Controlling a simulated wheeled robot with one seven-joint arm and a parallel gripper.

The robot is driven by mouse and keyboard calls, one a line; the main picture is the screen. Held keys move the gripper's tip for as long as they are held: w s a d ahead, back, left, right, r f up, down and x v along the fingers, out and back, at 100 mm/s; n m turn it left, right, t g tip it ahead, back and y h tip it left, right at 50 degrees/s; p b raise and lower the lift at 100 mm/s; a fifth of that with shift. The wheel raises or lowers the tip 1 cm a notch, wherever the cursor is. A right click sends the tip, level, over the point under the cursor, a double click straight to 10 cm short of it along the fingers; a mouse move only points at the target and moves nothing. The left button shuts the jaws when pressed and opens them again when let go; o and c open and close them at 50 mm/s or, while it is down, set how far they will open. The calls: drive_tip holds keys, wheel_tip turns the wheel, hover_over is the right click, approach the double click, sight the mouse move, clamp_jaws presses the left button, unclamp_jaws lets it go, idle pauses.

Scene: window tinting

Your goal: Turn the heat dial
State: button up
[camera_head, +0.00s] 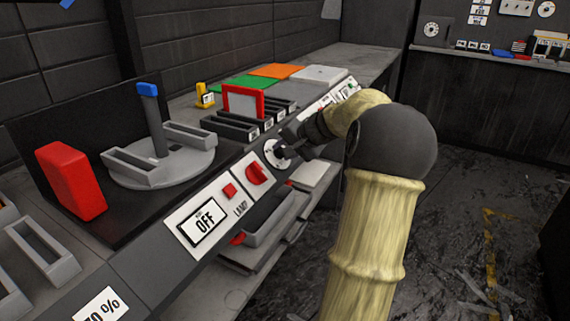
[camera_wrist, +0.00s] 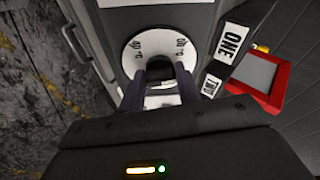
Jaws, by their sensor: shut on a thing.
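The heat dial (camera_head: 275,153) is a round white plate with dark markings on the front panel of the bench. In the wrist view the dial plate (camera_wrist: 151,47) shows temperature marks along its upper edge. My gripper (camera_head: 289,151) reaches the dial from the right. In the wrist view my gripper (camera_wrist: 165,75) has its two dark fingers on either side of the dial's knob, shut on it. The knob itself is mostly hidden between the fingers, and so is the lower part of the plate.
A grey turntable (camera_head: 162,170) with a blue-topped post is further left. Open floor lies right.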

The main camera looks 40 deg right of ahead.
drive_tip(key=n+b, duration=0.2)
drive_tip(key=f+n+b, duration=0.1)
drive_tip(key=b, duration=0.1)
drive_tip(key=shift+n+b, duration=0.4)
drive_tip(key=n+b, duration=0.2)
drive_tip(key=n+y+b, duration=0.1)
drive_tip(key=shift+s+d+r+t, duration=0.1)
drive_tip(key=shift+r+t, duration=0.15)
drive_tip(key=shift+t, duration=0.15)
drive_tip(key=o, duration=1)
drive_tip(key=shift+c, duration=0.2)
drive_tip(key=shift+r, duration=0.1)
